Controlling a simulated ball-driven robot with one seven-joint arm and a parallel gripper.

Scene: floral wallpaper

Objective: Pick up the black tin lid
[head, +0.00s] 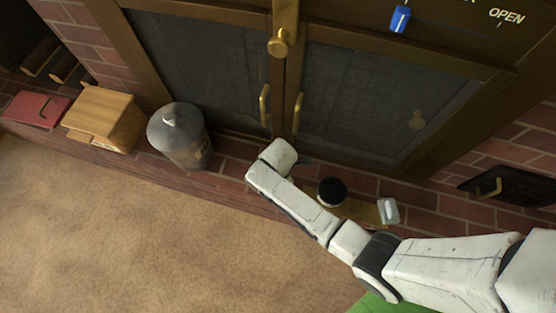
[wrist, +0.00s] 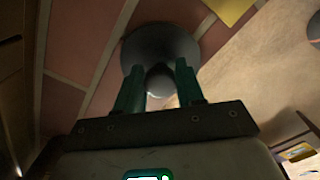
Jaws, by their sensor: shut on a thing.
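In the wrist view, my gripper (wrist: 161,84) has its two teal fingers shut on the pale round knob of a dark round lid (wrist: 160,42). The lid's dark disc lies beyond the fingertips, with brick and carpet behind it. I take this to be the black tin lid; whether it touches a surface I cannot tell. In the head view, my white arm reaches in from the lower right, and its fingers are hidden or too small to make out. A black round top (head: 332,190) on a pale body shows just behind my arm.
On the brick ledge (head: 228,186) stand a grey lidded canister (head: 178,138), a wooden box (head: 104,118) and a red box (head: 36,108). Cabinet doors with brass handles (head: 264,105) rise behind. A small white object (head: 388,211) is near my arm. Carpet (head: 130,230) lies open in front.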

